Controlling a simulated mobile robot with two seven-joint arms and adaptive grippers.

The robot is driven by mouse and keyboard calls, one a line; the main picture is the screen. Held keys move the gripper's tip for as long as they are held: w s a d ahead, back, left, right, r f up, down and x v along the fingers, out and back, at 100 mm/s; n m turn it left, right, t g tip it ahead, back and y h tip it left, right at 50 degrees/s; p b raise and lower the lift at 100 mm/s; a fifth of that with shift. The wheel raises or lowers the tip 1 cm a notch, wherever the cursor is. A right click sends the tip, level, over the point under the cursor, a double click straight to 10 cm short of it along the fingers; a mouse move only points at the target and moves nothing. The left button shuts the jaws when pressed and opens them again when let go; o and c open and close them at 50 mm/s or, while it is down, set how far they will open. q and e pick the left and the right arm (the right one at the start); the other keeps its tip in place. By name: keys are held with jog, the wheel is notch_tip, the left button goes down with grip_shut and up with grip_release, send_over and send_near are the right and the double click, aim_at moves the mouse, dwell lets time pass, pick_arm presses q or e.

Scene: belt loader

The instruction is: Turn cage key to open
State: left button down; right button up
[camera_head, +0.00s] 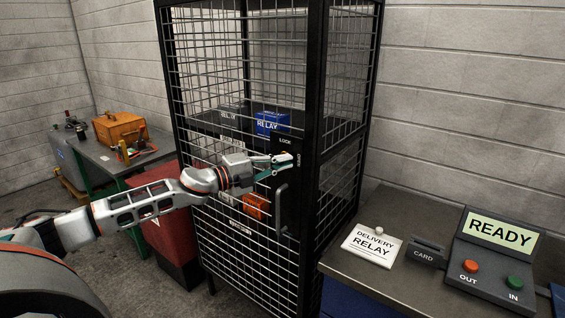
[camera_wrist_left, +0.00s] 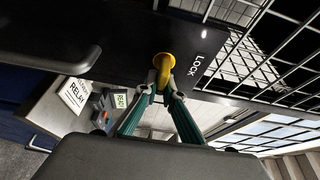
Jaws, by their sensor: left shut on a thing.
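The cage (camera_head: 312,110) is a tall black frame with wire mesh, and its door looks closed. A black lock plate (camera_head: 284,140) marked LOCK sits on the door's right side, with an OPEN mark beside it. In the left wrist view the yellow cage key (camera_wrist_left: 166,59) stands in the black lock plate (camera_wrist_left: 125,40), next to the word LOCK. My left gripper (camera_head: 284,161) is shut on the key at the lock; its fingertips (camera_wrist_left: 163,76) close around the key's lower part. The fingers mostly hide the key in the head view. My right gripper is not in view.
A door handle (camera_head: 281,208) hangs below the lock. Inside the cage are a blue RELAY box (camera_head: 272,122) and an orange item (camera_head: 255,206). A counter at right holds a DELIVERY RELAY card (camera_head: 371,246) and a READY console (camera_head: 493,262). A red bin (camera_head: 165,235) stands left.

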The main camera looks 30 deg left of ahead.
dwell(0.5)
pick_arm(q)
jog(key=c, duration=2.2)
grip_release()
jog(key=shift+o, duration=0.2)
jog(key=v, duration=1.2)
